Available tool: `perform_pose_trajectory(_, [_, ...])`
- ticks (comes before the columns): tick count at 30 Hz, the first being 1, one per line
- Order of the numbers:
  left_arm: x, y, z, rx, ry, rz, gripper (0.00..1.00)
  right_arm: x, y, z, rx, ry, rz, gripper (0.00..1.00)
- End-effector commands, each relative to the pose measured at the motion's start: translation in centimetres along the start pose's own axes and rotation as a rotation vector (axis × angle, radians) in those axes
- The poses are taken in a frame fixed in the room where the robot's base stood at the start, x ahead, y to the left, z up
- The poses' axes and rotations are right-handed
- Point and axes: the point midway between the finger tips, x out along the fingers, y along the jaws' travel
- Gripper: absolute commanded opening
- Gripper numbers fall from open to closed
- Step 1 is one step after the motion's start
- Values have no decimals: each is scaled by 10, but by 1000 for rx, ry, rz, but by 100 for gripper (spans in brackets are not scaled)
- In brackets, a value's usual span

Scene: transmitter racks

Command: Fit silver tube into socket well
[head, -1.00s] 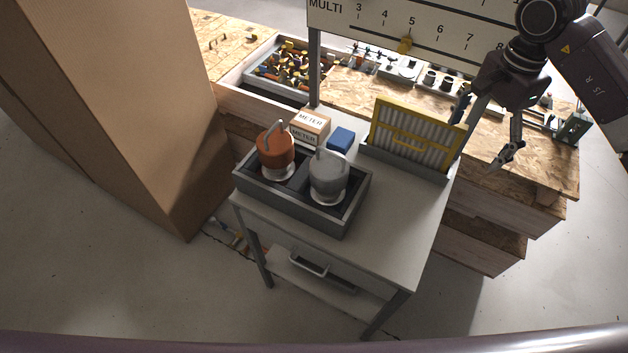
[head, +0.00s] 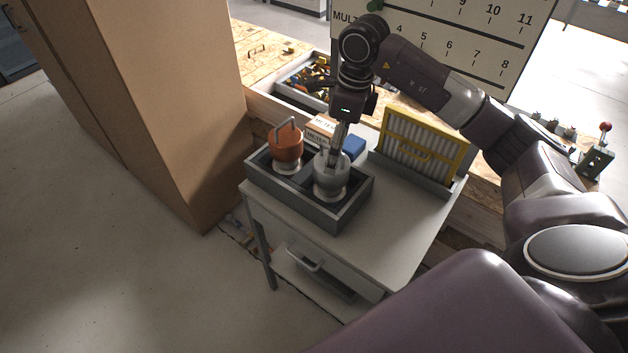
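The silver tube (head: 330,183) stands upright on its pale base in the right compartment of a grey two-part tray (head: 345,222) on the cart. My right gripper (head: 335,158) points down at the top of the silver tube, where its handle is. The fingers cover the handle, and I cannot tell whether they are closed on it. An orange tube (head: 286,146) with a looped grey handle stands in the left compartment. I cannot make out a socket well. My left gripper is out of view.
A yellow-framed filter panel (head: 420,145) stands upright at the cart's back right. A blue block (head: 353,147) and a METER box (head: 321,125) sit behind the tubes. A tall brown cabinet (head: 180,110) rises at left. The cart's front right top (head: 400,225) is clear.

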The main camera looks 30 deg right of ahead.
Motion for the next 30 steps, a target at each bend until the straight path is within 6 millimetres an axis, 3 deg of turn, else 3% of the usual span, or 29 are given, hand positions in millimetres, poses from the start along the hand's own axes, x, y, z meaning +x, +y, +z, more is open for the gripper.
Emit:
perform_pose_trajectory(4, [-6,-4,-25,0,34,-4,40,17,1,-1,0,5,4,85])
perform_pose_trajectory(8, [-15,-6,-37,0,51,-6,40,30,3,1,-2,5,5,85])
perform_pose_trajectory(15, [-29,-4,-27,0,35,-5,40,65,4,2,-1,4,4,85])
perform_pose_trajectory(24, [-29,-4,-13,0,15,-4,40,72,3,2,-3,2,0,85])
perform_pose_trajectory(30, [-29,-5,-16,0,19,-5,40,72,3,2,-3,2,1,64])
